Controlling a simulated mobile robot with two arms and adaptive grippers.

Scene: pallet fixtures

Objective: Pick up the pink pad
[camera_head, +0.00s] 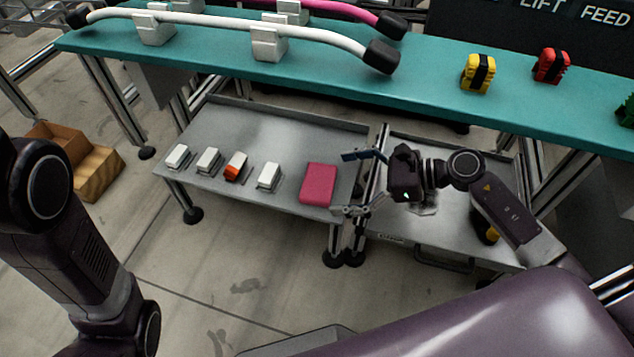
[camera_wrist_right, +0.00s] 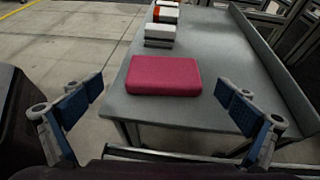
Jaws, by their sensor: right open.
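The pink pad (camera_head: 318,184) lies flat at the right end of a grey metal tray table (camera_head: 260,131). In the right wrist view the pad (camera_wrist_right: 165,75) is centred between the fingers, beyond their tips. My right gripper (camera_head: 362,183) is open and empty, just to the right of the pad in the head view, its fingers pointing toward it and apart from it. In the wrist view its blue-padded fingers (camera_wrist_right: 158,108) stand wide on either side. My left arm shows at the left, but its gripper is out of view.
Several small blocks, white (camera_head: 269,176) and one orange-and-white (camera_head: 236,166), sit in a row left of the pad. A teal bench (camera_head: 330,62) with white handles and coloured blocks stands behind and above. A wooden crate (camera_head: 97,173) is on the floor at far left.

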